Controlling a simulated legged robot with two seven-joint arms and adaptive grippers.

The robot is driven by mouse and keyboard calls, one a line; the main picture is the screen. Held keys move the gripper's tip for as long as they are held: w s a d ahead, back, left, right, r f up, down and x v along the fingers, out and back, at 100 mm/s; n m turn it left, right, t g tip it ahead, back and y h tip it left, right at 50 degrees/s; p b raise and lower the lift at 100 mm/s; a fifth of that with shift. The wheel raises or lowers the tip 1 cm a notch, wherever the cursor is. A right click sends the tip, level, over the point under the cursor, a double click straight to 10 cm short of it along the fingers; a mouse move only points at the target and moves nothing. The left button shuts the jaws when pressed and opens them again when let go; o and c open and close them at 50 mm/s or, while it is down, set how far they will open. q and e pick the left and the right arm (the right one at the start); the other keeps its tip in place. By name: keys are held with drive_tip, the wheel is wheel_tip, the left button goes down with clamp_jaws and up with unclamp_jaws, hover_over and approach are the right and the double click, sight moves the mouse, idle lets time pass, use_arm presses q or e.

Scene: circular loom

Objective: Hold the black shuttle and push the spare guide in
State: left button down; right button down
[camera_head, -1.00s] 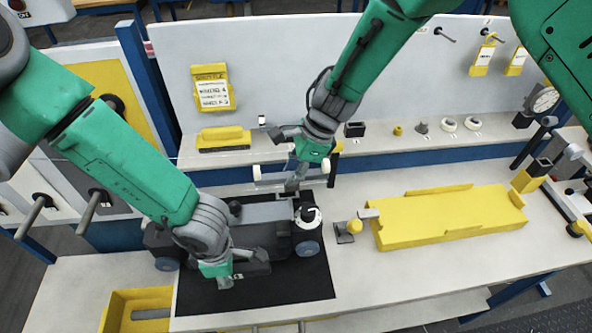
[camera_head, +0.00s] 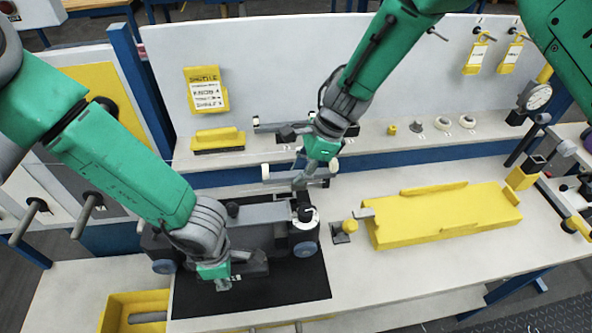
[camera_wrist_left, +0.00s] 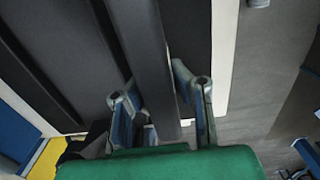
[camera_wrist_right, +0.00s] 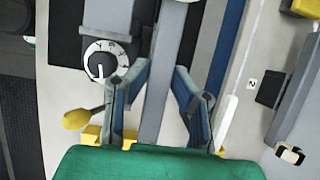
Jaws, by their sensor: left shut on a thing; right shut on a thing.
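The black shuttle (camera_head: 262,212) lies on a dark mat (camera_head: 290,287) on the bench, with blue wheels showing at its ends. My left gripper (camera_head: 222,280) is shut on its near side; a dark bar of it (camera_wrist_left: 155,65) runs between the fingers in the left wrist view. My right gripper (camera_head: 300,182) is shut on the spare guide, a grey bar (camera_wrist_right: 163,80) with white rollers (camera_head: 266,171) in the head view. The guide is just beyond the shuttle's right end, near the white dial (camera_head: 306,214). Whether it touches the shuttle is unclear.
A long yellow fixture (camera_head: 445,218) stands on the right, with a yellow knob (camera_head: 350,226) before it. A yellow-handled block (camera_head: 218,140) and small parts sit on the back shelf. A yellow bin (camera_head: 120,310) is at front left. The bench's front right is clear.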

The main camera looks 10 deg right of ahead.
drive_tip(key=shift+d, duration=0.9)
drive_tip(key=shift+a, duration=1.6)
drive_tip(key=shift+d+f, duration=0.4)
drive_tip(key=shift+d, duration=0.1)
drive_tip(key=shift+f, duration=0.25)
drive_tip(key=shift+a+f, duration=0.2)
drive_tip(key=shift+f, duration=0.25)
drive_tip(key=shift+s, duration=0.1)
drive_tip(key=shift+s+d+f, duration=0.2)
drive_tip(key=shift+d+f, duration=0.05)
drive_tip(key=shift+w+r, duration=0.15)
drive_tip(key=shift+r, duration=0.2)
drive_tip(key=shift+w+a+r, duration=0.1)
drive_tip(key=shift+w+a, duration=0.05)
drive_tip(key=shift+w, duration=0.1)
